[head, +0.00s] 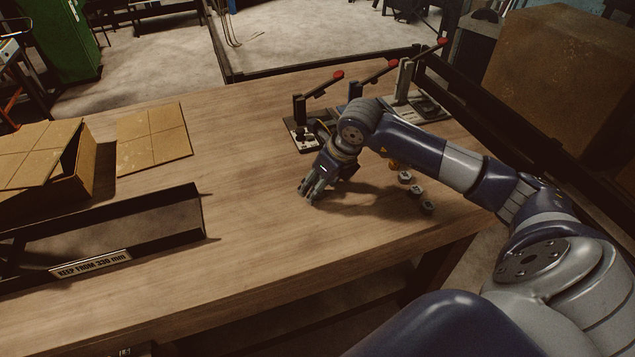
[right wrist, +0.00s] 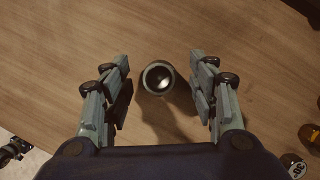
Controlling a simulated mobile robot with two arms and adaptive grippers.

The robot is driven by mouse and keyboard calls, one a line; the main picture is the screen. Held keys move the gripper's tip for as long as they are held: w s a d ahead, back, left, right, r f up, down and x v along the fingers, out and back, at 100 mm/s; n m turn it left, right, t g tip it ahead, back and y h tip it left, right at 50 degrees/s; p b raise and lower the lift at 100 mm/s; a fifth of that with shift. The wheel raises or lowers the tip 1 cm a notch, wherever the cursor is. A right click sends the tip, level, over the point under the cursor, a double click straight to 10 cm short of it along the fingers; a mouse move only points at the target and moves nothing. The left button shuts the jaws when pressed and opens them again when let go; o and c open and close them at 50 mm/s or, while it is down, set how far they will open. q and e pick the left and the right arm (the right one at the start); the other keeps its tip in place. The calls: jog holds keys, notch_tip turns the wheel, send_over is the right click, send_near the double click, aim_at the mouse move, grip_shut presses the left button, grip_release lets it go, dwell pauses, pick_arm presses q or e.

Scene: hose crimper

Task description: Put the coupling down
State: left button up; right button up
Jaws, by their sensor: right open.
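The coupling (right wrist: 158,77) is a small round metal ring with a shiny dark bore, seen end-on in the right wrist view. It appears to stand upright on the wooden table. My right gripper (right wrist: 160,65) is open around it, with a visible gap on both sides. In the head view my right gripper (head: 311,191) points down close to the tabletop, and I cannot make out the coupling there. My left gripper is in neither view.
Several small round fittings (head: 416,189) stand in a row right of my gripper. Lever tools with red knobs (head: 300,135) stand behind it. A black-sided tray (head: 150,222), a cardboard sheet (head: 153,137) and an open carton (head: 75,180) lie left. The middle of the table (head: 240,200) is clear.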

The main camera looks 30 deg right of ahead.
jog(key=shift+w+f, duration=0.15)
jog(key=shift+f, duration=0.15)
jog(key=c, duration=1.2)
jog(key=shift+r, duration=0.1)
grip_shut()
jog(key=shift+r, duration=0.1)
